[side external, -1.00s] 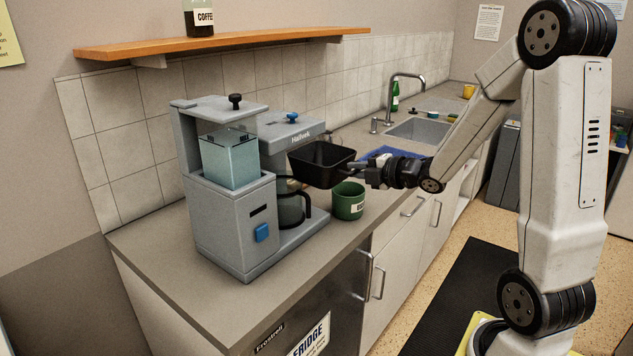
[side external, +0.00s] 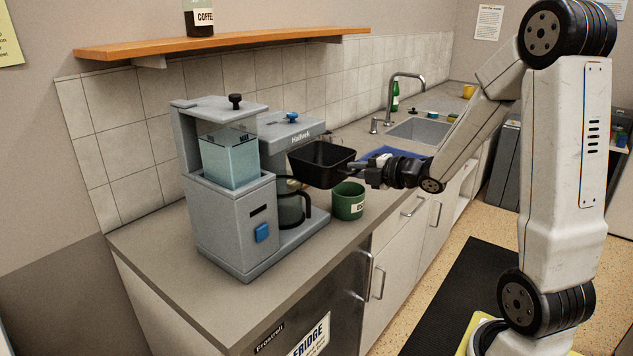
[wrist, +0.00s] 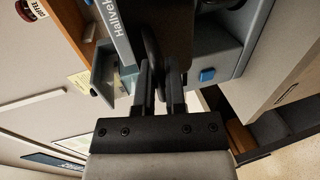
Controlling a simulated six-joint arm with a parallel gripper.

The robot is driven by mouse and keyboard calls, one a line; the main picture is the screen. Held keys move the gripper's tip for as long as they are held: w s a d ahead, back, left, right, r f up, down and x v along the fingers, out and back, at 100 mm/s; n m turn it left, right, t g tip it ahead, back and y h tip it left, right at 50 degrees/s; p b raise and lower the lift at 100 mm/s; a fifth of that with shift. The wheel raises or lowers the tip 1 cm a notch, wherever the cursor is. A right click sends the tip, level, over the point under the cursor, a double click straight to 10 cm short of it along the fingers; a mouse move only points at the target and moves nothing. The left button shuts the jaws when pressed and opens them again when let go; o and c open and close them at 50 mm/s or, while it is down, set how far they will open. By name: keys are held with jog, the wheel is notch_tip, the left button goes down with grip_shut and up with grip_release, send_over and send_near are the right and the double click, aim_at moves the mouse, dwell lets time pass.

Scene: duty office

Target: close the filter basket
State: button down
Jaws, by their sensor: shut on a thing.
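The black filter basket (side external: 320,165) hangs swung out from the front of the grey coffee machine (side external: 225,225), in the side view. My gripper (side external: 362,172) is at the basket's right side, shut on its handle. In the wrist view the fingers (wrist: 160,90) close on a dark upright handle (wrist: 153,45), with the dark basket (wrist: 165,10) beyond it. The glass carafe (side external: 290,208) stands in the machine, left of and below the basket. The handle is largely hidden by the fingers in the side view.
A green mug (side external: 347,203) stands on the counter just below the basket and gripper. A blue mat or tray (side external: 383,153) lies behind my gripper, near the sink (side external: 418,129). The front left counter (side external: 165,235) is bare. A shelf (side external: 220,43) runs above.

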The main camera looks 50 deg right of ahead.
aim_at(304, 153)
dwell(0.4)
jog(key=r+x, duration=0.1)
jog(key=x, duration=0.3)
jog(key=r+x, duration=0.1)
jog(key=x, duration=0.4)
jog(key=r+x, duration=0.1)
jog(key=x, duration=0.4)
jog(key=shift+w+r, duration=0.15)
jog(key=shift+w, duration=0.45)
jog(key=c, duration=0.7)
grip_release()
jog(key=shift+c, duration=0.2)
jog(key=shift+s, duration=0.15)
jog(key=shift+v, duration=3.8)
